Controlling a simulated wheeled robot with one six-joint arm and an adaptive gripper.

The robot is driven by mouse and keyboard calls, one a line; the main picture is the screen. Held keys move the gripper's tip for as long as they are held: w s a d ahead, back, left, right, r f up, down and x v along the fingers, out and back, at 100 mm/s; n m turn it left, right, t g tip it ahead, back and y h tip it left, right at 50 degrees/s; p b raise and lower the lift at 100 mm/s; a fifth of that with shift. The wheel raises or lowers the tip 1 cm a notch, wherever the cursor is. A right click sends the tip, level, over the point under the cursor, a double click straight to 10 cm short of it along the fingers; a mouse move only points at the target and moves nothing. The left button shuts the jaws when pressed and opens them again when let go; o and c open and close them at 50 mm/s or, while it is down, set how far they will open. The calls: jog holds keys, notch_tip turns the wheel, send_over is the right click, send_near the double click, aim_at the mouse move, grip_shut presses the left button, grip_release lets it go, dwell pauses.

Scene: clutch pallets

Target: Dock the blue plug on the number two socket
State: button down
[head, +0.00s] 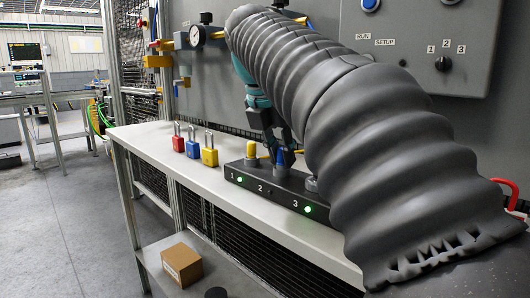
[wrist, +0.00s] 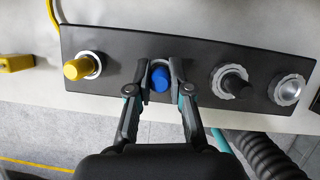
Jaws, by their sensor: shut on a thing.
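The blue plug (wrist: 160,80) is between the two fingers of my gripper (wrist: 160,72) in the wrist view, and the fingers are shut on it. In the head view the blue plug (head: 280,158) stands upright at the number two place of the dark socket block (head: 264,190). The number two socket is hidden beneath the plug and fingers. I cannot tell whether the plug is fully seated in it. In the head view my gripper (head: 283,150) is partly covered by my arm. Green lights show beside 1 and 3; I see no lit light beside 2.
A yellow plug (wrist: 82,67) stands in the leftmost socket and a black plug (wrist: 236,82) in the third. The rightmost socket (wrist: 288,90) looks empty. Red (head: 178,142), blue (head: 193,146) and yellow (head: 209,154) padlocks stand on the white bench (head: 150,143).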

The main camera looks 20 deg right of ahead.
jog(key=shift+r+p, duration=0.55)
jog(key=shift+r, duration=0.15)
jog(key=shift+f+b, duration=0.5)
jog(key=shift+f, duration=0.35)
dwell(0.7)
jog(key=shift+r+p, duration=0.5)
jog(key=shift+r, duration=0.35)
jog(key=shift+f+b, duration=0.5)
jog(key=shift+f, duration=0.3)
dwell(0.9)
jog(key=c, duration=1.3)
grip_release()
jog(key=shift+c, duration=0.2)
jog(key=shift+p+v, duration=0.6)
jog(key=shift+v, duration=0.9)
jog(key=v, duration=0.8)
